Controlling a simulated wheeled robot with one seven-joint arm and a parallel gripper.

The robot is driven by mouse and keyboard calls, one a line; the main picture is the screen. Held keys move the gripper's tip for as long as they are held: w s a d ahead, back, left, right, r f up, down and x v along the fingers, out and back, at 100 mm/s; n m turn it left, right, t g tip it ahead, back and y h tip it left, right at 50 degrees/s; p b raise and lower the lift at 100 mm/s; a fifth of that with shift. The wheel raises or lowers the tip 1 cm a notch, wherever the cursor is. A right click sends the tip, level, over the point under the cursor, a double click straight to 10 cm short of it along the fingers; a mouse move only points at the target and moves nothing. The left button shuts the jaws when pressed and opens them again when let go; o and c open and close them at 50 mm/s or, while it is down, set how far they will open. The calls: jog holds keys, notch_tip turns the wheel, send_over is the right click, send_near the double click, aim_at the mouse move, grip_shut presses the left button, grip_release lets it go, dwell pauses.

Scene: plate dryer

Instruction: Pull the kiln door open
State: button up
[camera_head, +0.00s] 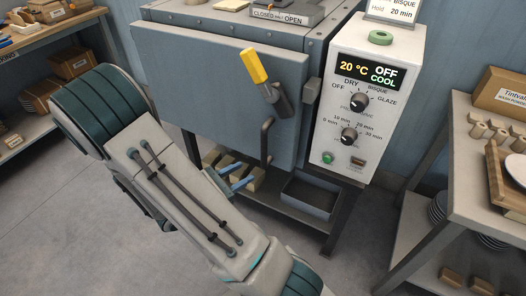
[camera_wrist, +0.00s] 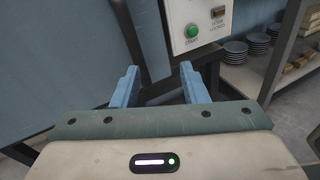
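The kiln door (camera_head: 215,85) is a large blue-grey panel on the kiln's front in the head view and looks closed. A lever with a yellow grip (camera_head: 254,66) points up near its upper right. A dark bar handle (camera_head: 267,140) stands below the lever, near the door's right edge. My gripper (camera_head: 238,177) is low in front of the door, just below and left of the bar's lower end. In the wrist view its two blue fingers (camera_wrist: 160,70) are spread, with nothing clearly held between them. A dark bar (camera_wrist: 128,38) shows beyond the fingers; I cannot tell whether it is the handle.
The white control box (camera_head: 370,95) right of the door reads 20 °C, OFF, COOL. A grey bin (camera_head: 309,198) and several blocks sit on the shelf under the kiln. A shelf unit (camera_head: 440,185) stands at right, a workbench (camera_head: 50,38) at far left. Open floor (camera_head: 60,220) lies left.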

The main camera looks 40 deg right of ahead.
aim_at(262, 150)
jog(key=w+d+n+t, duration=0.1)
jog(key=d, duration=0.3)
jog(key=w+d+f+n+t, duration=0.1)
jog(key=w+d, duration=0.1)
jog(key=d, duration=0.2)
jog(key=w+d+f+n, duration=0.1)
jog(key=w+d, duration=0.1)
jog(key=d, duration=0.3)
jog(key=shift+t+h, duration=0.4)
jog(key=shift+a, duration=0.1)
grip_shut()
